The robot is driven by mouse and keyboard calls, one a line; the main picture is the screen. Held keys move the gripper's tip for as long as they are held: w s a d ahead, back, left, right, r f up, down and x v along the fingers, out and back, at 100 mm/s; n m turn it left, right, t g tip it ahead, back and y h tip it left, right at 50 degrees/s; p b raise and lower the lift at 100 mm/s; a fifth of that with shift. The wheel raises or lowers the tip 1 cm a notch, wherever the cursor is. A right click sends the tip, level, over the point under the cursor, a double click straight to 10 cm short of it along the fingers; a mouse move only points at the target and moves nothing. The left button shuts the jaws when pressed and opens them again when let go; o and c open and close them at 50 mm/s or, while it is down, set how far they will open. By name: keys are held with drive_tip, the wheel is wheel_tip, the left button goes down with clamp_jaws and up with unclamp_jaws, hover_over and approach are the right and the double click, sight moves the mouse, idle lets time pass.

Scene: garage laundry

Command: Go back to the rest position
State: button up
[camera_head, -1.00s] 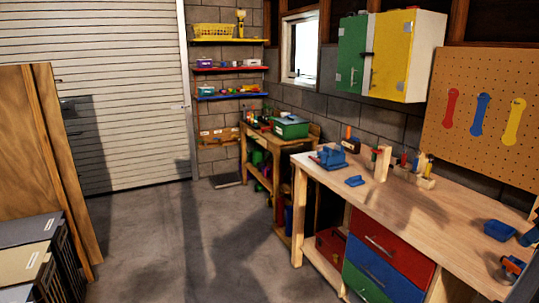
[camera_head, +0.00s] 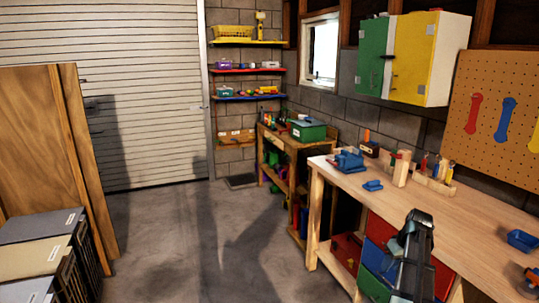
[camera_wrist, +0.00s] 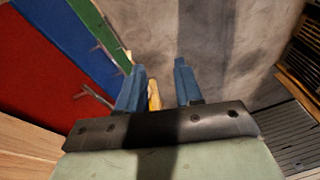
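My gripper (camera_wrist: 159,82) shows in the wrist view, with two blue fingers spread apart and a clear gap between them. A small yellow piece shows in the gap close to the left finger. I cannot tell what it is, and it does not fill the gap. Beyond the fingers lie grey floor and the drawer fronts. In the head view, a dark part of my arm (camera_head: 415,245) stands in front of the workbench drawers and hides part of them. The fingers cannot be made out there.
The wooden workbench (camera_head: 440,205) runs along the right, with a blue vise (camera_head: 348,161), a blue tray (camera_head: 522,240) and tools. Red (camera_head: 381,232) and blue drawers sit below. Crates (camera_head: 40,255) and wooden boards (camera_head: 45,140) stand left. The floor (camera_head: 190,245) between is open.

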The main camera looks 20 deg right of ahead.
drive_tip(key=w+a+f, duration=0.3)
drive_tip(key=a+f, duration=0.1)
drive_tip(key=a, duration=0.4)
drive_tip(key=w+a+f+g, duration=0.1)
drive_tip(key=w+a+f, duration=0.25)
drive_tip(key=a, duration=0.45)
drive_tip(key=w+a+f, duration=0.2)
drive_tip(key=a+f, duration=0.3)
drive_tip(key=a, duration=0.4)
drive_tip(key=s+a+f+n+g, duration=0.1)
drive_tip(key=s+a+f, duration=0.15)
drive_tip(key=a, duration=0.65)
drive_tip(key=s+a+f+h, duration=0.1)
drive_tip(key=a+f, duration=0.3)
drive_tip(key=a, duration=0.4)
drive_tip(key=s+a+f+n+g, duration=0.15)
drive_tip(key=a+f, duration=0.25)
drive_tip(key=a, duration=0.5)
drive_tip(key=s+f+g, duration=0.3)
drive_tip(key=s+f, duration=0.7)
drive_tip(key=s, duration=0.5)
drive_tip(key=s+f+g, duration=0.3)
drive_tip(key=s+f, duration=0.7)
drive_tip(key=s, duration=0.5)
drive_tip(key=shift+s+m, duration=0.15)
drive_tip(key=shift+m, duration=0.2)
